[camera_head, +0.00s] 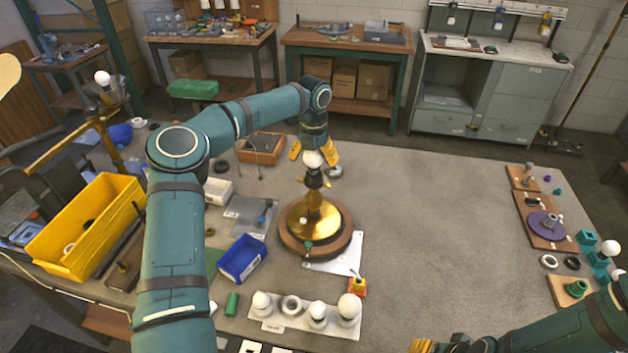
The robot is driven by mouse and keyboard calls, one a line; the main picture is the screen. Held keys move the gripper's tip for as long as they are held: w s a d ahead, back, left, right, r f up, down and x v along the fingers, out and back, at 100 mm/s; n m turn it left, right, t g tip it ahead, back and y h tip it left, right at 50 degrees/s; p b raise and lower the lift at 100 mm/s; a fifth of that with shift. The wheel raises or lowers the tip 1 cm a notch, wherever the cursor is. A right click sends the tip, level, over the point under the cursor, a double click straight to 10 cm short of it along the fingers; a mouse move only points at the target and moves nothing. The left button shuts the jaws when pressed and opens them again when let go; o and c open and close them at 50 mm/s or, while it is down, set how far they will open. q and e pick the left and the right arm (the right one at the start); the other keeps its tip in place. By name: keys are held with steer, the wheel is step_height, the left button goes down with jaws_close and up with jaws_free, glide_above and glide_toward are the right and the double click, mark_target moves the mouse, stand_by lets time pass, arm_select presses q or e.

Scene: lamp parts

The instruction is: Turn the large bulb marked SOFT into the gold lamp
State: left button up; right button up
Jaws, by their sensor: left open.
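The gold lamp (313,208) stands upright on a round wooden base at the middle of the table. A white bulb (313,159) sits on top of its dark socket (314,178); I cannot tell whether it is screwed in. My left gripper (314,153) is open and points down, with its yellow fingers apart on either side of the bulb, near its top. Several white bulbs, one of them large (349,306), stand on a pale holder plate (283,325) at the front. No SOFT marking can be read. Only a yellow tip of my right gripper (424,346) shows at the bottom edge.
A blue bin (242,258) is left of the lamp, and a yellow bin (85,228) lies farther left. A small yellow-and-red item (357,286) is in front of the lamp. Boards with parts (545,228) line the right edge. The table between is clear.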

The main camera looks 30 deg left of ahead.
arm_select(q)
steer(key=n, duration=0.7)
steer(key=shift+d+n, duration=0.1)
steer(key=shift+n, duration=0.3)
steer(key=n, duration=0.4)
steer(key=shift+w+b, duration=0.1)
steer(key=shift+b, duration=0.25)
steer(key=n, duration=0.3)
steer(key=shift+n, duration=0.4)
steer(key=c, duration=0.9)
